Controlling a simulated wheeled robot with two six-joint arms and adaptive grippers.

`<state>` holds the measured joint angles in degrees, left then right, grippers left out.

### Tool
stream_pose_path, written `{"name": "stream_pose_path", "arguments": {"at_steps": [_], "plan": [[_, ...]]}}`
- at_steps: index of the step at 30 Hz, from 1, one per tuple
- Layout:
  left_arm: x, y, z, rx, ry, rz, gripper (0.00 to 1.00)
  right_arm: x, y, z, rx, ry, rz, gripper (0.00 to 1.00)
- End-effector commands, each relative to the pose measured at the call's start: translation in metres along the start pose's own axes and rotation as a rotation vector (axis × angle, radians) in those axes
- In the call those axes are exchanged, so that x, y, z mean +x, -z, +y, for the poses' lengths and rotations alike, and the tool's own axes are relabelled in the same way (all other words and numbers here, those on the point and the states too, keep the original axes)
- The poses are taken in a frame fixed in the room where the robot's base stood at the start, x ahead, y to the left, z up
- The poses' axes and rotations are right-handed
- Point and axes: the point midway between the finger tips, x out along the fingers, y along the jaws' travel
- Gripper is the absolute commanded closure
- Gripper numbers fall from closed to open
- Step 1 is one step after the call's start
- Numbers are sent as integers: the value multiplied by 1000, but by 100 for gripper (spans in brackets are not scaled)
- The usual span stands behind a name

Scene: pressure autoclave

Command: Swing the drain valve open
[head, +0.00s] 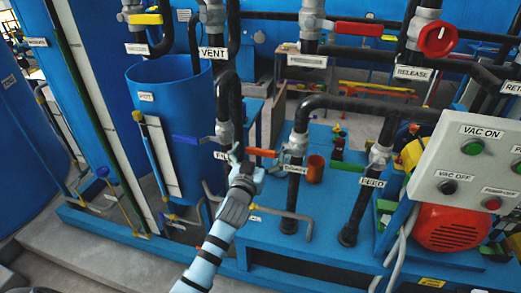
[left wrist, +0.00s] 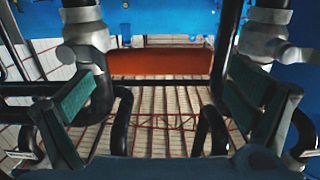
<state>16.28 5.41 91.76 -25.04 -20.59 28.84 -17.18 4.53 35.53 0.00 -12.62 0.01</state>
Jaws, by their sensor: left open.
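The drain valve's orange-red lever (head: 262,153) sticks out to the left of its grey valve body (head: 298,143), above the DRAIN label (head: 294,168) in the head view. My left gripper (head: 243,166) is just below and left of the lever's free end. In the left wrist view the orange lever (left wrist: 160,62) lies crosswise ahead, in the gap between the open green-padded fingers of my left gripper (left wrist: 160,108). The fingers are not closed on it, and I cannot tell whether either touches it. My right gripper is out of view.
A blue-handled valve (head: 190,139) is close on the left, beside a blue tank (head: 168,125). A green-handled valve (head: 350,166) and black pipes stand to the right. A grey control box (head: 465,150) sits at the right, above a red motor (head: 452,228).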

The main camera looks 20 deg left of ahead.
Motion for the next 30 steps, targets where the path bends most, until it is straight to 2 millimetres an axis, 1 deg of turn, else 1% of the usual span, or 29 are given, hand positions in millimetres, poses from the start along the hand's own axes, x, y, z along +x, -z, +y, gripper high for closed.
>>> {"name": "stream_pose_path", "arguments": {"at_steps": [1,3,5,13,26,27,30], "plan": [[8,-2,0,0,1,-1,1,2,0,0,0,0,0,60],[16,-1,0,-1,0,-1,1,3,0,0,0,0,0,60],[20,-1,0,-1,-1,-1,1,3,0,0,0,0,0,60],[22,-1,0,-1,-1,-1,1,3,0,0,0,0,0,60],[21,-1,0,-1,-1,-1,70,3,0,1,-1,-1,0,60],[21,-1,0,-1,0,-1,72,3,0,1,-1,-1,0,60],[22,-1,0,2,1,-1,72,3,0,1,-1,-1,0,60]]}}
